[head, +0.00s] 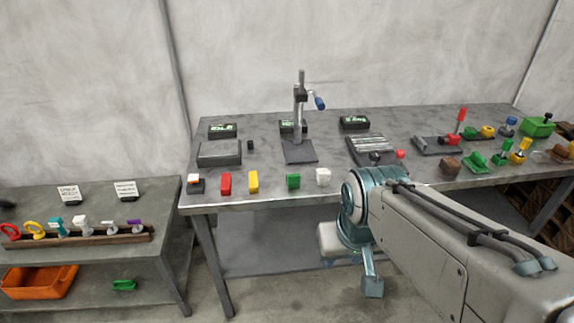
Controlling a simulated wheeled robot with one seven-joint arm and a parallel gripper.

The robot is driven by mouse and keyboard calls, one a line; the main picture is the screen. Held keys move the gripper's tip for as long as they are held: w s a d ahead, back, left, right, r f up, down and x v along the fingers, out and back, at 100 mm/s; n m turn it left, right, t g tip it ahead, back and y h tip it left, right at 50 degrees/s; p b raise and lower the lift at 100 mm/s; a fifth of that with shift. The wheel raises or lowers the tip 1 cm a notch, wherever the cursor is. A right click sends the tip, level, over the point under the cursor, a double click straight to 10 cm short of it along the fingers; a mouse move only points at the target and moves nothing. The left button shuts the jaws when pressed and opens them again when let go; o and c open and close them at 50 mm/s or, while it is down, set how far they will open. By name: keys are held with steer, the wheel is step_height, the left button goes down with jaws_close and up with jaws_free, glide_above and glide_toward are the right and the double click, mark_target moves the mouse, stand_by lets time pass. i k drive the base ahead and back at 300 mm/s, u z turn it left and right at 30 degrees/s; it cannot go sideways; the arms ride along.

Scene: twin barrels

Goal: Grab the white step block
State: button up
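A small white block (323,177) with a stepped-looking top stands near the front edge of the large grey table, at the right end of a row of small blocks. It is upright and nothing touches it. My arm reaches in from the lower right, and its blue-grey joint is in front of the table, just right of and below the white block in the picture.
Left of the white block are a green block (293,181), a yellow block (253,181), a red block (225,183) and a white-orange-black block (195,184). A stand with a post (300,120) is behind them. Coloured parts crowd the table's right side. A lower side table (75,260) is at left.

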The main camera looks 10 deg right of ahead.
mark_target(322, 175)
steer(key=z, duration=0.55)
steer(key=k, duration=0.65)
steer(key=z, duration=1)
steer(key=i, duration=1.4)
steer(key=u, duration=1.05)
steer(key=i, duration=0.6)
steer(key=u, duration=0.65)
steer(key=i, duration=0.5)
